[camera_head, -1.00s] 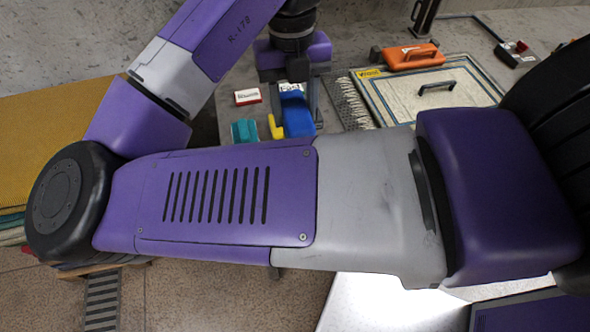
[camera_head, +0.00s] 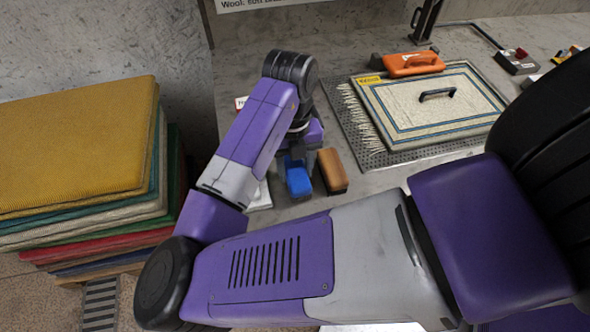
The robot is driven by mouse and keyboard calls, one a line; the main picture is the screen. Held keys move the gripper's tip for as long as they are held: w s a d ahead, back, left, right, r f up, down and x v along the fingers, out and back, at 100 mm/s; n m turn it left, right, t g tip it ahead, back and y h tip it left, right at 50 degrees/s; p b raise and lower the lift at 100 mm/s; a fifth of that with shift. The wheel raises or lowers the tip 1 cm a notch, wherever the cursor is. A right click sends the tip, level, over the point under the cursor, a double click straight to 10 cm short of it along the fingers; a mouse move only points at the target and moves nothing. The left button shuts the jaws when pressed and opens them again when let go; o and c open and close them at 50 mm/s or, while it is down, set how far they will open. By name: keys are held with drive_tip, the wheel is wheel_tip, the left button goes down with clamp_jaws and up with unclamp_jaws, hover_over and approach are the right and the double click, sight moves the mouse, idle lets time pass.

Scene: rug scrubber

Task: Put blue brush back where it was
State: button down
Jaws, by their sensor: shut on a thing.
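The blue brush (camera_head: 299,181) is below my gripper (camera_head: 299,160), on the grey worktop side left of the rug. My gripper is shut on the blue brush. My purple and grey arm hides much of the gripper and the worktop around it. I cannot tell whether the brush touches the worktop. A brown brush (camera_head: 332,170) is close beside the blue brush, on its right.
A cream rug with blue borders (camera_head: 425,108) lies on a perforated tray (camera_head: 370,150) to the right. An orange tool (camera_head: 413,63) is at its far edge. Stacked rugs (camera_head: 85,150) stand at left. A white card (camera_head: 259,197) shows partly beside my arm.

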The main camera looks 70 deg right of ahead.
drive_tip(key=shift+f, duration=0.45)
drive_tip(key=c, duration=0.7)
unclamp_jaws()
drive_tip(key=shift+f, duration=0.1)
